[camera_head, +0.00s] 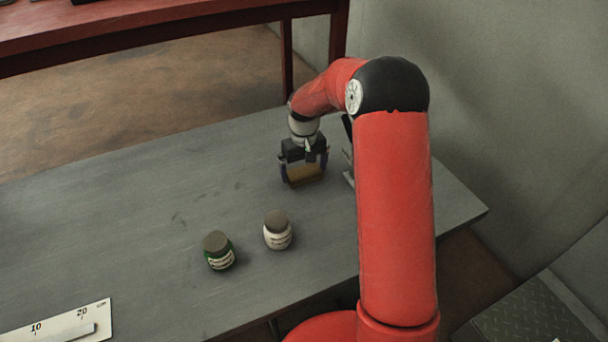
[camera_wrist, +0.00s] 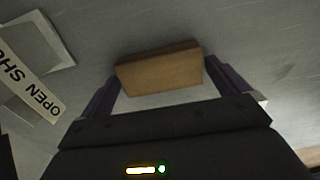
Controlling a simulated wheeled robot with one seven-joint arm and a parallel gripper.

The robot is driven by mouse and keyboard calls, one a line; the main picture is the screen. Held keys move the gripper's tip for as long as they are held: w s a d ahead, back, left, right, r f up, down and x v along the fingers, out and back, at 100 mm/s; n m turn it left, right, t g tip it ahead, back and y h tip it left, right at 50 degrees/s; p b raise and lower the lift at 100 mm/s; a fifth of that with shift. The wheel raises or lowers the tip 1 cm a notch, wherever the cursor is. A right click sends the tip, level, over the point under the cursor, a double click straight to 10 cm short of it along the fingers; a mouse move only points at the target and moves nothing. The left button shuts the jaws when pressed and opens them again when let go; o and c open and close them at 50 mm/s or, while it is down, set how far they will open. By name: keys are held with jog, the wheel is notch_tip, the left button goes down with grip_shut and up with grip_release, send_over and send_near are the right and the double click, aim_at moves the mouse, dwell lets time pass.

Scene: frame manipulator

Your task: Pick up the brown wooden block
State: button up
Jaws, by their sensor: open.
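The brown wooden block (camera_head: 304,172) sits on the grey table below my gripper in the head view. In the wrist view the block (camera_wrist: 160,72) lies between the two dark fingers. My gripper (camera_head: 304,172) points down with one finger on each side of the block. It also shows in the wrist view (camera_wrist: 162,88), open, with gaps seeming to show between the fingers and the block's ends. The gripper hides the top of the block in the head view.
Two jars stand on the grey table (camera_head: 150,220), one with a green label (camera_head: 219,252) and one white (camera_head: 277,233). A sign reading "OPEN" (camera_wrist: 35,85) lies close to the left in the wrist view. A numbered white plate (camera_head: 65,322) is at front left.

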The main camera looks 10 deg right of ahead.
jog(key=c, duration=0.7)
jog(key=shift+c, duration=0.2)
jog(key=shift+r, duration=0.1)
